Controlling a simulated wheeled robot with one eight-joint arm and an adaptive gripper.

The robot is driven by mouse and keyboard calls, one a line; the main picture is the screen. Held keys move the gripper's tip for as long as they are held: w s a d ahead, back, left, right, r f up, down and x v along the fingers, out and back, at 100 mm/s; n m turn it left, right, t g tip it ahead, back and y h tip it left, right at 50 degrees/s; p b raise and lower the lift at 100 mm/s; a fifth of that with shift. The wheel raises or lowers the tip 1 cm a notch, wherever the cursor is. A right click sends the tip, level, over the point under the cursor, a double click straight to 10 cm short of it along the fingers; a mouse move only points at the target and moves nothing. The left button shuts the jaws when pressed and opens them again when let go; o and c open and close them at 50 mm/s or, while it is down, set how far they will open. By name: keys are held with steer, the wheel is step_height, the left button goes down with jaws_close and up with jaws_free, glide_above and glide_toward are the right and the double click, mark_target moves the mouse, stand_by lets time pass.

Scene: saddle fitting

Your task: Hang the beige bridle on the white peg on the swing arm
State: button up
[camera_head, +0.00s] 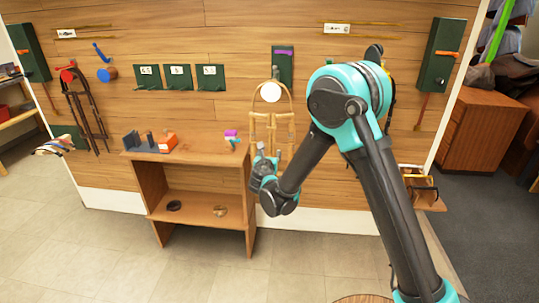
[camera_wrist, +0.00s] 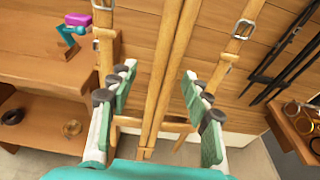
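The beige bridle (camera_head: 252,128) is upright against the wood wall, its crown arching over the round white peg (camera_head: 270,92). Whether the crown rests on the peg is hard to tell. The peg is in front of a green wall plate (camera_head: 283,58) with a purple strip; the swing arm is mostly hidden. My gripper (camera_head: 266,154) is at the bridle's lower part. In the wrist view my gripper (camera_wrist: 158,98) is open, with fingers wide apart. The bridle's middle straps (camera_wrist: 165,70) run between the fingers, and its buckled side straps (camera_wrist: 240,35) pass beside the fingertips.
A dark bridle (camera_head: 85,105) hangs at left. A small wooden shelf (camera_head: 425,200) is right of my arm. Floor in front is clear.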

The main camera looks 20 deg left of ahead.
steer(key=v, duration=1.2)
steer(key=w+d+f+m+g+h, duration=0.1)
steer(key=w+d+m+g+h, duration=0.15)
steer(key=d+m, duration=1)
steer(key=w+d+m+g+h, duration=0.1)
steer(key=d+m+g+h, duration=0.3)
steer(key=d, duration=1.5)
steer(key=s+d+f+m+g+y, duration=0.1)
steer(key=s+d+f+m+g, duration=0.1)
steer(key=s+d+m, duration=0.6)
steer(key=s+d+f+m+g+y, duration=0.2)
steer(key=s+d+f+m, duration=0.2)
steer(key=s+d+m, duration=0.5)
steer(key=s+m, duration=0.3)
steer(key=m, duration=0.2)
steer(key=shift+s, duration=0.25)
steer(key=shift+d+f+g, duration=0.15)
steer(key=shift+g, duration=0.1)
